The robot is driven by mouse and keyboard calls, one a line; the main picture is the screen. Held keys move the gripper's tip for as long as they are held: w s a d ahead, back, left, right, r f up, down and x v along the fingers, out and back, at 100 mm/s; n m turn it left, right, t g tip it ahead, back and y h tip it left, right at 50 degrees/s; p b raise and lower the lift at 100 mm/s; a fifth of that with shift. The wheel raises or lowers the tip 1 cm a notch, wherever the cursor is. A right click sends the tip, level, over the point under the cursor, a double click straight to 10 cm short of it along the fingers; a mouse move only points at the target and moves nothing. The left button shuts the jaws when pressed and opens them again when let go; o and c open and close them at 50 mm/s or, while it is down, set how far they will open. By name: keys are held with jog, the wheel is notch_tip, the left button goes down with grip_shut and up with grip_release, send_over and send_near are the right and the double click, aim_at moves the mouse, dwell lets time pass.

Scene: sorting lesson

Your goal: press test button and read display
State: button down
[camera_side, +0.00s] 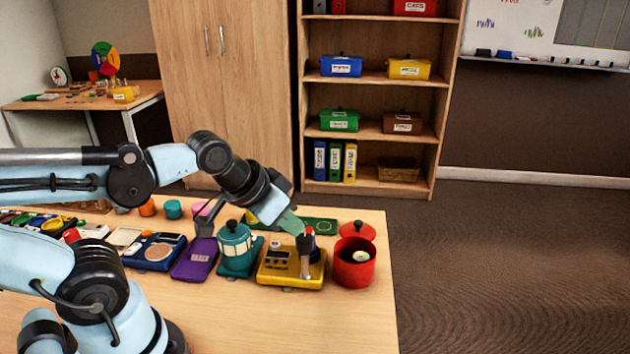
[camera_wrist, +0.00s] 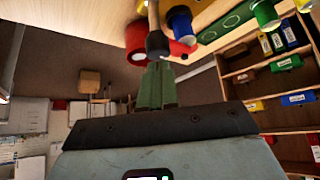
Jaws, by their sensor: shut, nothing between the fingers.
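A yellow device (camera_side: 291,275) sits on the table near its right end. A small dark display panel (camera_side: 278,257) is on its top, but I cannot read it. A pale upright rod (camera_side: 304,266) with a dark head stands at its right side. I cannot tell for sure which part is the test button. My gripper (camera_side: 297,230) is shut and empty, its green fingers pointing down just above the dark head. In the wrist view my gripper (camera_wrist: 157,66) has its fingertips right by the dark round head (camera_wrist: 157,43); I cannot tell whether they touch.
A red pot (camera_side: 355,262) with a raised red lid stands close right of the device. A teal lantern-like object (camera_side: 238,249) and a purple device (camera_side: 195,260) stand to the left. A green board (camera_side: 318,225) lies behind. The table's right edge is near; its front is clear.

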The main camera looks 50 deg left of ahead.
jog(key=m+t+y, duration=0.1)
jog(key=m+y, duration=0.2)
jog(key=m, duration=0.2)
send_over(273, 247)
jog(key=shift+f, duration=0.2)
jog(key=shift+f, duration=0.1)
jog(key=shift+f, duration=4.25)
jog(key=shift+r, duration=2.45)
